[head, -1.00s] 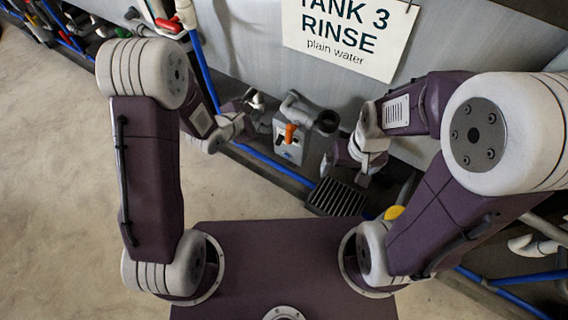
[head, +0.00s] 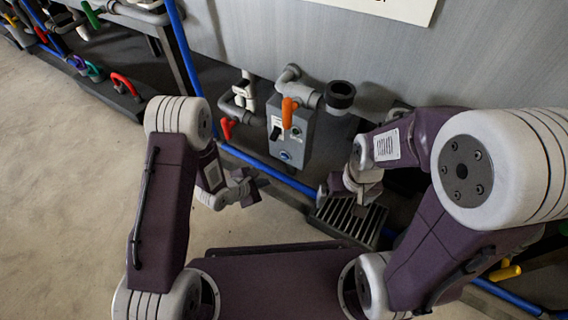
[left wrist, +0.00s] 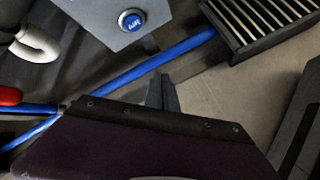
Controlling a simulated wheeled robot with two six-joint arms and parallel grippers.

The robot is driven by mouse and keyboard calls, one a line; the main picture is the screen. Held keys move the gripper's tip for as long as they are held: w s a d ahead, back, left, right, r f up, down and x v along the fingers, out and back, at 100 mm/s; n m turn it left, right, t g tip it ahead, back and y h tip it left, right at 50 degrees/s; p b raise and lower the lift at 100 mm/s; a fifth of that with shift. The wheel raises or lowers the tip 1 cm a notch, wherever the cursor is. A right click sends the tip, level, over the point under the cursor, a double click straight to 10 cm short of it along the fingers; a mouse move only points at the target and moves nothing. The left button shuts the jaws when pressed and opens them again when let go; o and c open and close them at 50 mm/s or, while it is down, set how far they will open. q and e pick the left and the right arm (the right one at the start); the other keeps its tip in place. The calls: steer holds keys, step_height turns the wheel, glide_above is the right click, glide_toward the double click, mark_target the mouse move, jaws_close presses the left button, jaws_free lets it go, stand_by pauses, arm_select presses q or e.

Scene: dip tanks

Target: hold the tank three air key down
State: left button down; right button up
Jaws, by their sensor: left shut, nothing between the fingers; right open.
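The grey control box (head: 293,140) stands at the foot of the tank wall. A round blue button (head: 285,155) sits low on its front. The button shows in the left wrist view (left wrist: 131,20) at the top, with small white lettering that looks like "AIR". My left gripper (head: 262,182) is shut and empty, below and left of the box, apart from the button. Its closed fingers (left wrist: 162,92) show in the left wrist view, below and right of the button. My right gripper (head: 362,198) is open over the drain grate, right of the box; its fingertips are hard to make out.
A blue pipe (head: 268,170) runs below. A slatted grate (head: 347,222) lies lower right. Open floor is at left.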

mark_target(285, 156)
arm_select(q)
steer(key=shift+r, duration=0.15)
steer(key=w+d+p, duration=0.5)
steer(key=w+p, duration=0.2)
steer(key=p, duration=0.2)
stand_by(0.8)
steer(key=shift+w+d, duration=0.2)
stand_by(1.7)
steer(key=shift+w+d, duration=0.2)
steer(key=shift+w+d, duration=0.2)
steer(key=shift+w, duration=0.15)
stand_by(1.9)
